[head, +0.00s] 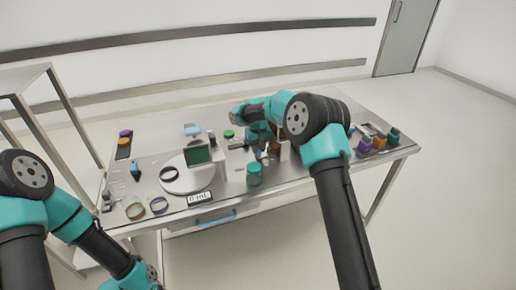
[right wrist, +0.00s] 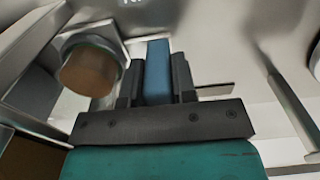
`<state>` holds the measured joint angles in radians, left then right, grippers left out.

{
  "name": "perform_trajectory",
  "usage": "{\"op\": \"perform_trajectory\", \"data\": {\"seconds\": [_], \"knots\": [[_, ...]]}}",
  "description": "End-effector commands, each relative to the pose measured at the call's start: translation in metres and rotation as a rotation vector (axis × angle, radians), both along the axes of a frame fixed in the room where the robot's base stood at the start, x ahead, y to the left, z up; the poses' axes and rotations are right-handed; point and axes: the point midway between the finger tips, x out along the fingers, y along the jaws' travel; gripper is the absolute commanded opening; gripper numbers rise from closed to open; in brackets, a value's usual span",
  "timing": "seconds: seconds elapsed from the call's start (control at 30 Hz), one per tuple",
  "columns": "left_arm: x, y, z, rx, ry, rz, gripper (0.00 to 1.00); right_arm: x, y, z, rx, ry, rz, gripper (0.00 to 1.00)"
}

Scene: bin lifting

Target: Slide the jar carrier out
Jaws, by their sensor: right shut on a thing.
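My right gripper (right wrist: 157,88) is shut on a blue bar (right wrist: 158,60) that stands up between its two dark fingers in the right wrist view. The bar looks like the handle of the jar carrier; where it joins the carrier is hidden by the gripper. A jar with a brown end (right wrist: 88,72) sits in a pale metal surround to the left of the fingers. In the head view my right arm reaches over the table, and its forearm hides most of the carrier and the grip. My left arm is at the lower left; its gripper is not visible.
On the metal table (head: 150,228) stand a green-screened device (head: 199,154) on a white disc, a teal jar (head: 254,174) and a small display sign (head: 200,198). Coloured blocks, including a purple one (head: 364,146), sit at the right end. A shelf frame stands at left.

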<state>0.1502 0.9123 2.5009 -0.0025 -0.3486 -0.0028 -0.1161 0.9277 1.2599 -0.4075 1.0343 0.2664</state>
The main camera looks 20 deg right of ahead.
Motion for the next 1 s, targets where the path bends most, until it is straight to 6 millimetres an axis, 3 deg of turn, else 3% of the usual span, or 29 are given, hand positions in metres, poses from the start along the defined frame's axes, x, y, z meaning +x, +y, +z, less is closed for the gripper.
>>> {"op": "perform_trajectory", "data": {"seconds": [0.37, 0.8, 1.0], "knots": [[0.000, 0.000, 0.000, 0.000, 0.000, 0.000, 0.60, 0.000, 0.004, 0.000, 0.000, 0.000, 0.001, 0.00], [0.000, 0.000, 0.000, 0.000, 0.000, 0.000, 0.60, -0.007, 0.093, 0.000, 0.000, 0.000, 0.002, 0.00], [0.000, 0.000, 0.000, 0.000, 0.000, 0.000, 0.60, -0.007, 0.100, 0.000, 0.001, 0.000, 0.000, 0.00]]}}
